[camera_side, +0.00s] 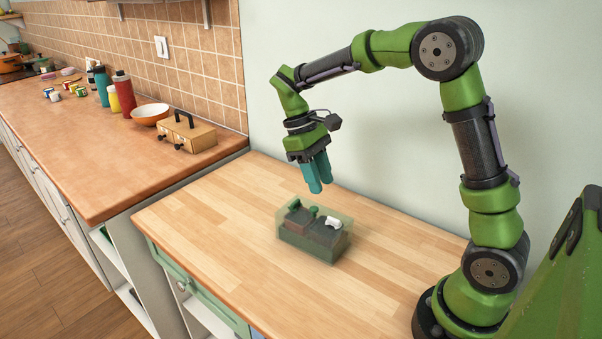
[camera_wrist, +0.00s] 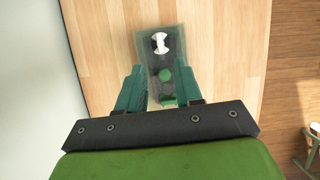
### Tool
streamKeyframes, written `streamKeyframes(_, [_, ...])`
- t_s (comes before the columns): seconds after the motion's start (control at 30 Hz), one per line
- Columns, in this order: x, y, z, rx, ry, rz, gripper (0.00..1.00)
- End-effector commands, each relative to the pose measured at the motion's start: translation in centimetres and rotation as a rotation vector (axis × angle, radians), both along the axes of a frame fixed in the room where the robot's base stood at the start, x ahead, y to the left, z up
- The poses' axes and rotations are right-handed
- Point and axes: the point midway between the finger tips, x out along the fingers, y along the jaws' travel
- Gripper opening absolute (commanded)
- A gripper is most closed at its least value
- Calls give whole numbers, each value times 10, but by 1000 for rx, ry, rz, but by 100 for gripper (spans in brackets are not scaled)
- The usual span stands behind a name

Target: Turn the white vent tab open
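The white vent tab (camera_side: 331,223) sits on top of a translucent green box (camera_side: 314,231) on the wooden table. In the wrist view the white tab (camera_wrist: 160,43) is at the far end of the box (camera_wrist: 180,62), its long side running up and down the picture. A green knob (camera_wrist: 166,75) is on the nearer part of the box, and another green part (camera_wrist: 168,101) lies closer in. My gripper (camera_side: 317,190) is above the box, apart from it and from the tab. In the wrist view its teal fingers (camera_wrist: 131,88) stand apart with nothing held between them.
The wooden table (camera_side: 200,215) is bare around the box. A wall stands behind it. To the left, a counter (camera_side: 80,150) holds a wooden case with a black handle (camera_side: 187,133), a white-and-orange bowl (camera_side: 150,114), and several bottles.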

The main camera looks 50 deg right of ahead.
Motion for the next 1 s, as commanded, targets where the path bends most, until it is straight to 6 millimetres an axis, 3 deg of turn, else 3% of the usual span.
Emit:
streamKeyframes(0.2, [21, 1, 47, 0, -4, 1, 35])
streamKeyframes(0.4, [30, 2, 71, -1, -1, 0, 35])
streamKeyframes(1.0, [37, -2, 76, -32, -26, -25, 35])
